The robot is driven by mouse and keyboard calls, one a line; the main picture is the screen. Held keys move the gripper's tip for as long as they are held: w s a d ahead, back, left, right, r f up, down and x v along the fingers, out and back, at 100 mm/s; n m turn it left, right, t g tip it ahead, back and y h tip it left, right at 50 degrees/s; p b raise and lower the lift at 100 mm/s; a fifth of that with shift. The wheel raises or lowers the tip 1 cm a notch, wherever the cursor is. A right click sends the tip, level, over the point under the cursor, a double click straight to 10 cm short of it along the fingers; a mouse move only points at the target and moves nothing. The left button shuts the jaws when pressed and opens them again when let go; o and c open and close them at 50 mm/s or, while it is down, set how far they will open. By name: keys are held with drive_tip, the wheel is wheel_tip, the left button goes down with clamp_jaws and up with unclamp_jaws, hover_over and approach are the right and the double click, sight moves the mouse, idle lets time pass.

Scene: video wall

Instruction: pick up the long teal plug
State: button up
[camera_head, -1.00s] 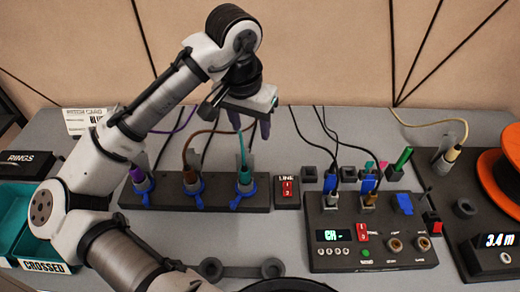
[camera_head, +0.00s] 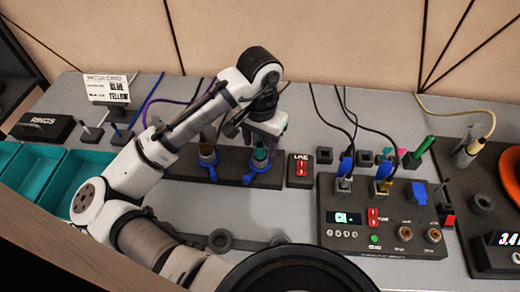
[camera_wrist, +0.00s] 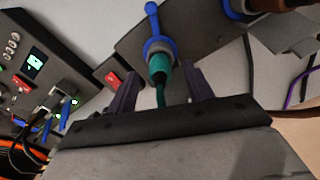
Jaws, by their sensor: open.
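The teal plug (camera_head: 260,154) stands in a blue-ringed socket at the right end of the dark socket strip (camera_head: 232,163). In the wrist view the teal plug (camera_wrist: 159,64) lies between my gripper's two purple fingers, its teal cable running back toward the palm. My gripper (camera_wrist: 161,74) is open, with a visible gap on each side of the plug. In the head view my gripper (camera_head: 262,138) is right above the plug and hides its top.
A brown plug (camera_head: 207,155) stands left of the teal one. A red-switch box (camera_head: 299,170) is close on the right, then a control panel (camera_head: 385,215) with blue plugs. Teal bins (camera_head: 75,170) lie at the left.

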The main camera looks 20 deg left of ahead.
drive_tip(key=shift+f, duration=1.15)
drive_tip(key=c, duration=1.1)
drive_tip(key=shift+r, duration=0.1)
